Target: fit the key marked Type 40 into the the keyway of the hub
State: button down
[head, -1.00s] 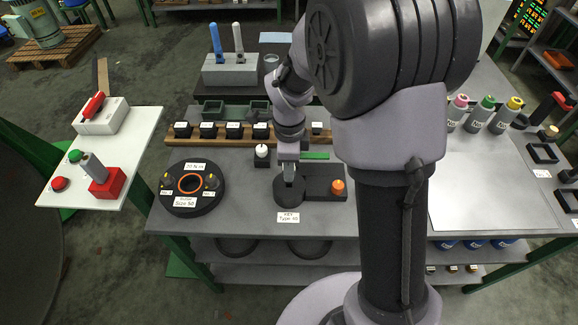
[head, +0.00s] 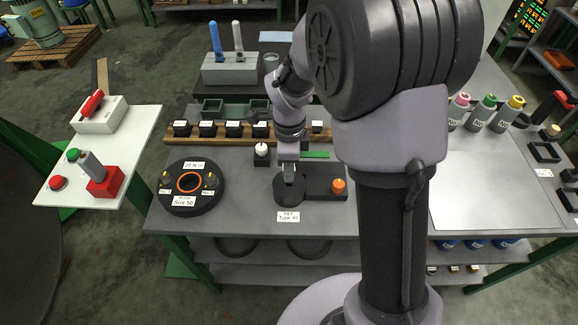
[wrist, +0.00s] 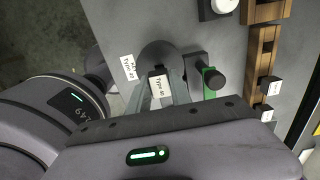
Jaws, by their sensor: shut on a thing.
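The hub (head: 289,193) is a dark round piece at the front middle of the table in the head view. It also shows as a dark disc in the wrist view (wrist: 152,52). My gripper (head: 289,178) points down over the hub. In the wrist view my gripper (wrist: 161,96) is shut on the key (wrist: 158,86), which bears a white "Type 40" label. The key's far end is close to the hub, but I cannot tell whether it touches or enters it. The keyway is hidden.
A dark block with an orange knob (head: 338,186) stands just right of the hub. A white-topped post (head: 262,151) and a green strip (head: 315,154) are behind. A black rotor disc (head: 191,207) lies to the left. A "KEY Type 40" sign (head: 288,217) is at the front edge.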

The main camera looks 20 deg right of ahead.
jog(key=shift+f+b, duration=1.9)
jog(key=shift+f, duration=0.25)
jog(key=shift+r, duration=0.2)
jog(key=shift+r+p, duration=1.7)
jog(key=shift+r, duration=0.4)
jog(key=shift+b, duration=0.35)
jog(key=shift+f+b, duration=2)
jog(key=shift+f, duration=0.3)
jog(key=c, duration=1.1)
grip_release()
notch_tip(320, 180, up, 18)
jog(key=p, duration=0.7)
jog(key=shift+f, duration=0.2)
